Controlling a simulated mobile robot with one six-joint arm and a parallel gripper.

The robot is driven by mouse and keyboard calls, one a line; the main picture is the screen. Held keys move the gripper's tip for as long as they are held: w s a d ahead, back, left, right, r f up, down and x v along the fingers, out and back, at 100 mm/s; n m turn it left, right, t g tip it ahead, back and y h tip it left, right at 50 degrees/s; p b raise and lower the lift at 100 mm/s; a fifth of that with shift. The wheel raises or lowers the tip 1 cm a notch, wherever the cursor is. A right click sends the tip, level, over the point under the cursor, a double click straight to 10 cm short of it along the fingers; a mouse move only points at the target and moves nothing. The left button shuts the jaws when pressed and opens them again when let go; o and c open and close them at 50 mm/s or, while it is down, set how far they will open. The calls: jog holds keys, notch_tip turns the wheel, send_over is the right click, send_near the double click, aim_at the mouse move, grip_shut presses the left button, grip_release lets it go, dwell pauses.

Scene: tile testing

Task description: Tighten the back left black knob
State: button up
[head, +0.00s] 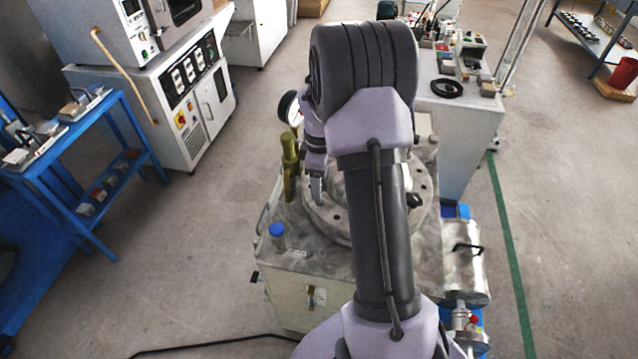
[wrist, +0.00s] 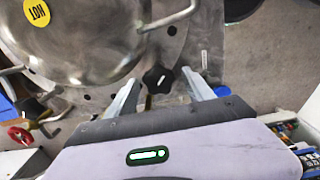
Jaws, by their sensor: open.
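In the wrist view a black lobed knob (wrist: 158,79) sits on the metal top close to a shiny domed vessel (wrist: 85,40). My gripper (wrist: 160,77) is open, with one finger on each side of the knob in that picture. I cannot tell whether either finger touches it. In the head view my gripper (head: 317,190) points down over the left part of the round metal flange (head: 340,222) on the test machine. Another view of a black knob (head: 414,200) shows at the flange's right side. My arm hides much of the flange and the back of the machine.
A brass-coloured valve (head: 289,165) and a pressure gauge (head: 290,108) stand left of my gripper. A blue cap (head: 277,230) is at the machine's front left. Bent metal rods (wrist: 172,18) lie close beyond the knob. A blue side table (head: 85,150) stands left, across open floor.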

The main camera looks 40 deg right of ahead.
grip_shut()
jog(key=shift+r, duration=0.1)
jog(key=shift+m, duration=0.4)
jog(key=m+p, duration=0.1)
jog(key=m, duration=0.2)
jog(key=shift+m, duration=0.4)
jog(key=m, duration=0.4)
jog(key=shift+d+p, duration=0.1)
jog(key=shift+p, duration=0.2)
jog(key=m, duration=0.9)
jog(key=shift+w, duration=0.1)
jog(key=shift+m, duration=0.3)
